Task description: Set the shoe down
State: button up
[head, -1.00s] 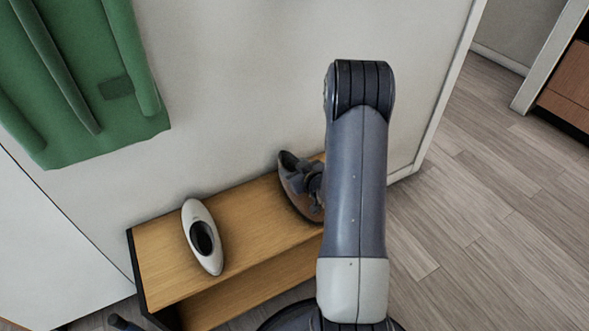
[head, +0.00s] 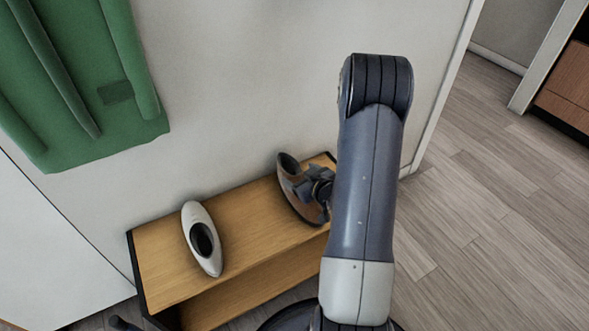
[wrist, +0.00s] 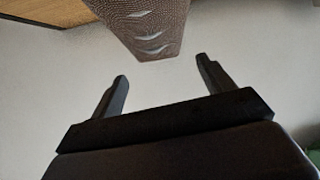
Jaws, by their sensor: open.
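A brown shoe (head: 288,184) rests on the right part of the wooden bench top, partly hidden by my gripper and arm in the head view. In the wrist view its textured brown part with pale marks (wrist: 150,28) lies beyond the fingertips, apart from them. My gripper (wrist: 162,68) is open, with nothing between its two fingers. In the head view my gripper (head: 318,186) is beside the shoe's right side. Whether it touches the shoe there I cannot tell.
A white shoe (head: 201,238) with a dark opening stands on the left of the wooden bench (head: 245,222). The bench top between the shoes is clear. A white wall (head: 240,90) is behind, with a green garment (head: 90,80) hanging at left. Open floor (head: 480,210) lies at right.

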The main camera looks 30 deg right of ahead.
jog(key=v, duration=0.7)
jog(key=shift+p, duration=0.4)
